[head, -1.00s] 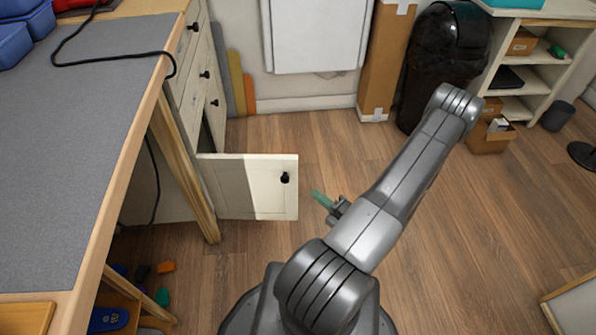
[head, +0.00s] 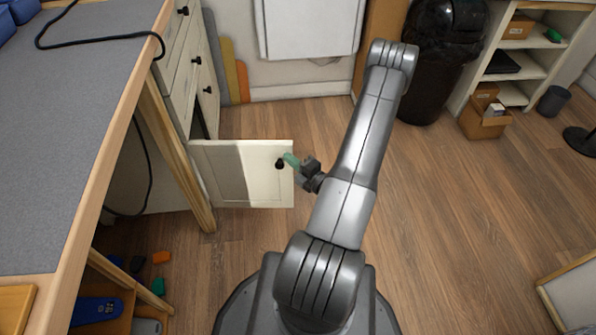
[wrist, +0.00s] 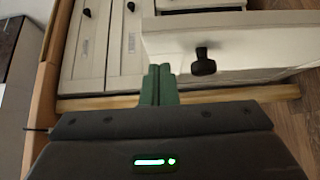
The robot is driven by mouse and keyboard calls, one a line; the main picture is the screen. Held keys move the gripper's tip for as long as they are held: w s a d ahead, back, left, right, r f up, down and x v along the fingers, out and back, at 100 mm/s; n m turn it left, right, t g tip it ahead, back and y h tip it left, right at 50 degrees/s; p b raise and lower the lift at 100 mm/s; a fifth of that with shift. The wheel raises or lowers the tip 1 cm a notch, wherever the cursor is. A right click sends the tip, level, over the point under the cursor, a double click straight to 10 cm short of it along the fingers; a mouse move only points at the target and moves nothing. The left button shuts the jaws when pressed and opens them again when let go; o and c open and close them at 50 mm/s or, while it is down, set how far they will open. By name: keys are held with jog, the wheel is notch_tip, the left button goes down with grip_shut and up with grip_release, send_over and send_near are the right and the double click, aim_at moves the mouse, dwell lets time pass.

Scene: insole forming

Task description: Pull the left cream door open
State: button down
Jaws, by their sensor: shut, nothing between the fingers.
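The left cream door (head: 235,174) stands swung well out from the cream cabinet (head: 192,62), its face turned toward my side. Its black knob (head: 280,164) is near the free edge; the knob also shows in the wrist view (wrist: 203,62). My gripper (head: 288,158) has green fingers, shut together with nothing between them. In the head view the fingertips overlap the knob area. In the wrist view the shut fingers (wrist: 160,84) are left of the knob, with a gap between them, near the door's lower edge. Whether they touch the door cannot be told.
A workbench (head: 75,130) with a wooden edge and leg stands on the left. Small coloured pieces and a blue insole (head: 97,311) lie below it. A black bin (head: 432,65) and shelves (head: 515,65) stand at the back right.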

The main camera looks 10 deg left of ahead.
jog(key=shift+w+a, duration=0.15)
jog(key=shift+w, duration=1)
jog(key=w+n+g+y, duration=0.1)
jog(key=w+n+g, duration=0.1)
jog(key=w, duration=0.4)
jog(key=shift+w+a+g+y, duration=0.15)
jog(key=shift+a+g+y, duration=0.25)
jog(key=shift+a+g, duration=0.1)
jog(key=shift+d, duration=0.1)
jog(key=s+a+p+v, duration=0.1)
jog(key=p+v, duration=0.1)
jog(key=v, duration=1.1)
jog(key=shift+s, duration=0.4)
